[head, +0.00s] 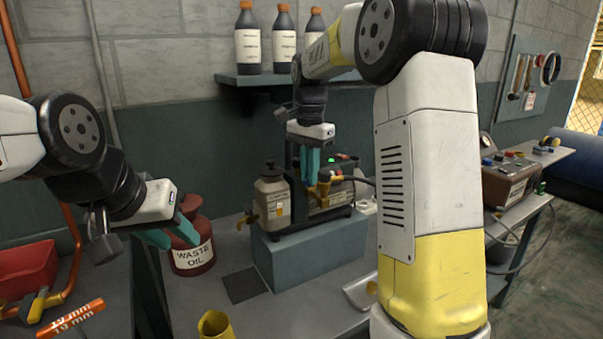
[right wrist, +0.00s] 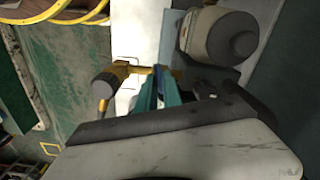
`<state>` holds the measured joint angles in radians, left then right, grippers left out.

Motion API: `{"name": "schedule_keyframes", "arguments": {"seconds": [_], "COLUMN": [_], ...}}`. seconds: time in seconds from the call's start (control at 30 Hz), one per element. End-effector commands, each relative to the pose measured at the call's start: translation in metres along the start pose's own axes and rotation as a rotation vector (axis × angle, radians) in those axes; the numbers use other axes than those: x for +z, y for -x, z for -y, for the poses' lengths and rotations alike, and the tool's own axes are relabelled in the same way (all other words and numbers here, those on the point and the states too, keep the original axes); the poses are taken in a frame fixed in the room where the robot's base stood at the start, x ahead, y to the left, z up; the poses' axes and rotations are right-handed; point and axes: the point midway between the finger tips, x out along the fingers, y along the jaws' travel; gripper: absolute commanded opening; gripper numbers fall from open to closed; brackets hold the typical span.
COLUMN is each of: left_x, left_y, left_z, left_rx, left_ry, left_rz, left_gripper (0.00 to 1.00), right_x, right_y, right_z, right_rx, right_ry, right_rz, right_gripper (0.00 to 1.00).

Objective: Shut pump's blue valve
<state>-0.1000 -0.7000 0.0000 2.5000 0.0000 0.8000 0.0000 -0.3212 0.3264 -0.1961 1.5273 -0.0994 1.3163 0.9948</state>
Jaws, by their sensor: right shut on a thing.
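The pump (head: 333,198) is a dark unit with brass fittings on a grey-blue block. My right gripper (head: 310,180) reaches down to its front; its teal fingers are shut on the pump's blue valve. In the right wrist view, a small blue part of the valve (right wrist: 159,74) shows between the fingertips (right wrist: 160,88), beside a brass fitting (right wrist: 120,72). The fingers hide most of the valve, so its angle cannot be told. My left gripper (head: 172,234) is empty, its teal fingers apart, in front of the red waste oil can (head: 193,256).
A beige bottle (head: 271,195) stands left of the pump on the block (head: 310,248). A yellow cup-like part (head: 215,325) is at the bench's front. Dark bottles (head: 284,45) stand on the shelf above. A brown case (head: 510,180) sits at right, behind my right arm.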

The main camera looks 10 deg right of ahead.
Motion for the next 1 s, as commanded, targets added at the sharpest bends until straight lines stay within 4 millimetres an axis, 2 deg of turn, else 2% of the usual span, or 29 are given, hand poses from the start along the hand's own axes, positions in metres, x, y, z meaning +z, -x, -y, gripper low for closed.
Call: {"name": "schedule_keyframes", "arguments": {"seconds": [0.2, 0.53, 0.63, 0.67, 0.77, 1.0], "left_x": [0.0000, 0.0000, 0.0000, 0.0000, 0.0000, 0.0000], "left_y": [0.0000, 0.0000, 0.0000, 0.0000, 0.0000, 0.0000], "left_z": [0.0000, 0.0000, 0.0000, 0.0000, 0.0000, 0.0000], "left_rx": [0.000, 0.000, 0.000, 0.000, 0.000, 0.000], "left_ry": [0.000, 0.000, 0.000, 0.000, 0.000, 0.000], "left_rz": [0.000, 0.000, 0.000, 0.000, 0.000, 0.000], "left_gripper": [0.36, 0.36, 0.36, 0.36, 0.36, 0.36], "right_x": [-0.0006, -0.0005, -0.0003, -0.0004, -0.0004, -0.0002], "right_y": [0.0003, 0.0002, 0.0002, 0.0002, 0.0001, 0.0000], "right_z": [-0.0002, -0.0003, -0.0001, -0.0002, -0.0002, -0.0002], "right_rx": [0.000, 0.000, 0.000, 0.000, 0.000, 0.000], "right_ry": [-0.210, -0.252, -0.332, -0.325, -0.322, -0.321], "right_rz": [-0.001, -0.001, -0.001, -0.001, 0.000, 0.000], "right_gripper": [0.00, 0.00, 0.00, 0.16, 0.35, 0.36]}}
